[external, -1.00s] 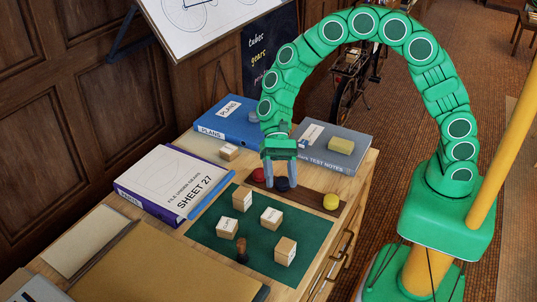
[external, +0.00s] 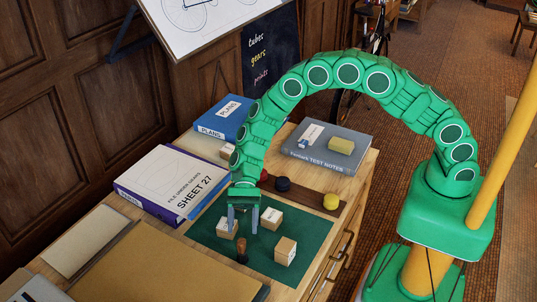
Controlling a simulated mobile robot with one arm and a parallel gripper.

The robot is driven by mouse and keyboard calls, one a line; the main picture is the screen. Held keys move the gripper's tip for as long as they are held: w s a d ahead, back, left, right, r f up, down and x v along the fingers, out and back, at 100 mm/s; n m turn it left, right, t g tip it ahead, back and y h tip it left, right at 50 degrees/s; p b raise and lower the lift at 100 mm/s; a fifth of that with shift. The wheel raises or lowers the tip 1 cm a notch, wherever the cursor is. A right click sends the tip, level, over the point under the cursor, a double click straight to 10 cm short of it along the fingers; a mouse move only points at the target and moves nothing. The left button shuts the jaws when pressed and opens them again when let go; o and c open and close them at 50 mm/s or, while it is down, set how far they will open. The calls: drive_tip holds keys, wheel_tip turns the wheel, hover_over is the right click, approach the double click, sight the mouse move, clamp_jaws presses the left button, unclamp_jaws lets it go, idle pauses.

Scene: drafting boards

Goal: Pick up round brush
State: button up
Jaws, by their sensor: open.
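The round brush appears to be the small dark-brown wooden piece (external: 242,251) standing upright near the front left of the green mat (external: 310,228). Its bristles cannot be made out. My gripper (external: 243,230) points down over the mat with its two grey fingers apart and nothing between them. In the picture the fingertips are just above the top of the brown piece, and no contact can be seen. How far they are from it in depth I cannot tell.
Wooden blocks stand close by on the mat: one left (external: 227,229), one right (external: 271,218), one front right (external: 285,251). Another is hidden behind my gripper. Binders (external: 168,182) flank the left.

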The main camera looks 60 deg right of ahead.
sight(243, 240)
drive_tip(key=shift+f+x, duration=0.15)
drive_tip(key=shift+x, duration=1.75)
drive_tip(key=shift+f+x, duration=0.1)
drive_tip(key=shift+x, duration=1.75)
drive_tip(key=shift+d, duration=0.1)
drive_tip(key=c, duration=1.1)
drive_tip(key=shift+o, duration=0.2)
drive_tip(key=shift+r, duration=0.15)
drive_tip(key=shift+r, duration=0.65)
drive_tip(key=s+d+r, duration=0.9)
drive_tip(key=s+r, duration=0.1)
drive_tip(key=r, duration=0.1)
drive_tip(key=shift+d+r, duration=0.25)
drive_tip(key=shift+d, duration=0.15)
